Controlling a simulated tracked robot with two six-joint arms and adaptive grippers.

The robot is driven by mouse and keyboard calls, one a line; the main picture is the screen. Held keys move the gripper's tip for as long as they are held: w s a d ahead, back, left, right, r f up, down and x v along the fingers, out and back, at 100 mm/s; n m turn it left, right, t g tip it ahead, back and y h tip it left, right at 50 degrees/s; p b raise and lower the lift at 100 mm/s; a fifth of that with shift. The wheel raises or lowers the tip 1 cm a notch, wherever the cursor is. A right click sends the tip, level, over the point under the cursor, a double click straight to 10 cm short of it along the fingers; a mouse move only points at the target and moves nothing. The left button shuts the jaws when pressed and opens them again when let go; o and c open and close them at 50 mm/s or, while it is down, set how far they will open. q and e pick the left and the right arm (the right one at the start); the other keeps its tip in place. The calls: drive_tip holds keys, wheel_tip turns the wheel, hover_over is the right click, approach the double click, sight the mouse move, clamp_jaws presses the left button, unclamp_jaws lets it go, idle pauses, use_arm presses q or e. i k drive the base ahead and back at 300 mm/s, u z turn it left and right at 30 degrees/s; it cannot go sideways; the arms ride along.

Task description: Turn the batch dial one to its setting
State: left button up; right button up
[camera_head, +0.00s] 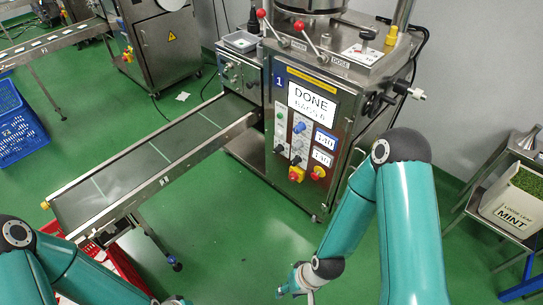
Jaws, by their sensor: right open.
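The packing machine (262,85) marked 1 stands in the upper middle, with a front panel and a white screen (311,103) reading DONE. Below the screen are a blue knob (299,127) and several smaller knobs, beside two number displays (325,141). I cannot tell which knob is the batch dial, and the pointer marks are too small to read. My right gripper (294,287) is open at the bottom middle, low in front of the machine and well apart from the panel. My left gripper (176,300) barely shows at the bottom edge; its fingers are cut off.
A conveyor (150,165) runs from the machine toward the lower left. A tub of mint (514,206) stands on a right-hand table. Green floor before the panel is clear.

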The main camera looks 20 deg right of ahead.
sight(280, 148)
drive_tip(key=z, duration=0.15)
drive_tip(key=i, duration=0.95)
drive_tip(key=u, duration=0.1)
